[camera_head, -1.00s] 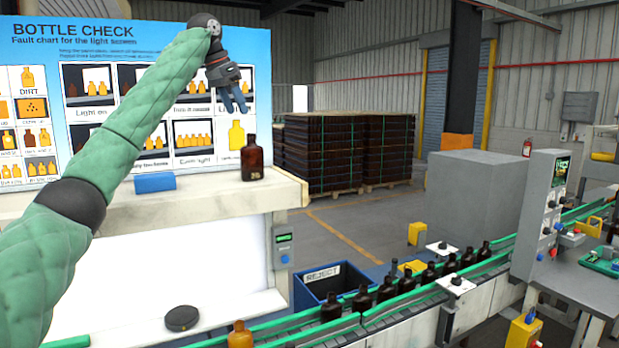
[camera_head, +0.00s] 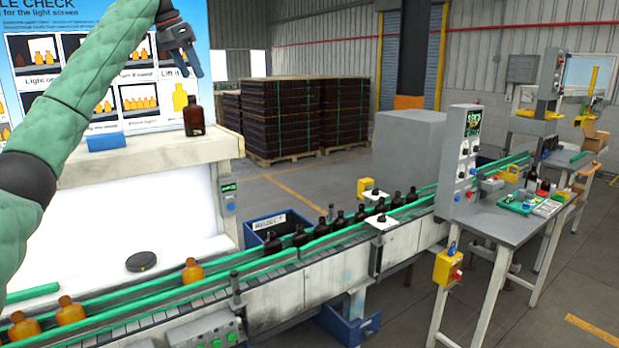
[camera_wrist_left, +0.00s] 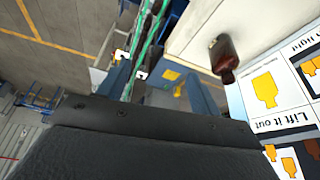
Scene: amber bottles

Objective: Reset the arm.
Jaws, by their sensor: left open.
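My left arm in its green sleeve reaches up from the left of the head view. Its gripper (camera_head: 184,62) is raised in front of the fault chart, open and empty, fingers pointing down. A dark brown bottle (camera_head: 194,116) stands upright on the white ledge just below and right of it, apart from the fingers. In the left wrist view the open blue-grey fingers (camera_wrist_left: 170,92) have nothing between them, and the brown bottle (camera_wrist_left: 223,58) is beside them. My right gripper is not in view.
A blue block (camera_head: 106,141) lies on the ledge (camera_head: 165,153). A black disc (camera_head: 141,261) is on the bright screen. Bottles stand along the conveyor (camera_head: 300,275), beside a blue reject bin (camera_head: 275,232). A control post (camera_head: 457,160) and grey workbench (camera_head: 500,224) are at right.

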